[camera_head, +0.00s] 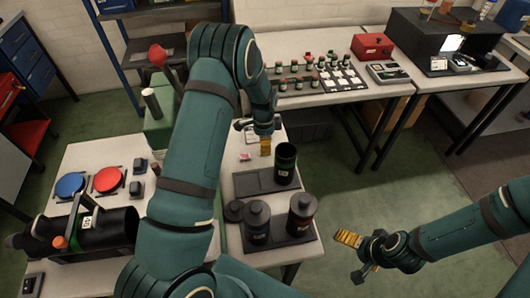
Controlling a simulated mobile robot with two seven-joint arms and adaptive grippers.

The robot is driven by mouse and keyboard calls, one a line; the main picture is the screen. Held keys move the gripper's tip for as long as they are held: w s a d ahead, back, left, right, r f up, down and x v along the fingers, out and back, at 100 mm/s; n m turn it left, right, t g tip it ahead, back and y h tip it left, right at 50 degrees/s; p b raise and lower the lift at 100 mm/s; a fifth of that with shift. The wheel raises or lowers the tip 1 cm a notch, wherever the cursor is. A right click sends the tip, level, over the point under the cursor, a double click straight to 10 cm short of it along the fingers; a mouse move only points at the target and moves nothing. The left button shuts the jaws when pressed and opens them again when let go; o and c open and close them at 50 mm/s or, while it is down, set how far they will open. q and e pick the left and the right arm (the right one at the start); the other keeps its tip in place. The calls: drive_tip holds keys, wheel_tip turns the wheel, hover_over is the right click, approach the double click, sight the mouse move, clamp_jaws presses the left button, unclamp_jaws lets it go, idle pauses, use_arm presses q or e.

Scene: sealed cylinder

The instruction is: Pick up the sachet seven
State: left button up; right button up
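A small white and red packet (245,156) lies on the near table's right part; it may be a sachet, but no number can be read. My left gripper (264,148) points down just to the right of this packet, behind the dark green cylinder. Its yellow finger shows, but the gap between its fingers is not clear. My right gripper (350,256) is out over the floor at the right, away from the tables, with its fingers apart and nothing seen between them. My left arm hides the middle of the near table.
An open dark green cylinder (285,164) stands on a grey tray (254,184). Two lidded dark jars (256,222) (301,214) stand nearer. The back table holds several small bottles (311,62) and a red box (372,46). Red and blue discs (108,180) (71,186) lie at left.

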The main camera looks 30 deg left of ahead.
use_arm(q)
drive_tip(key=shift+w+d+f, duration=0.1)
drive_tip(key=shift+w+f, duration=0.05)
drive_tip(key=shift+f, duration=2.55)
drive_tip(key=c, duration=1.1)
drive_tip(key=shift+o, duration=0.2)
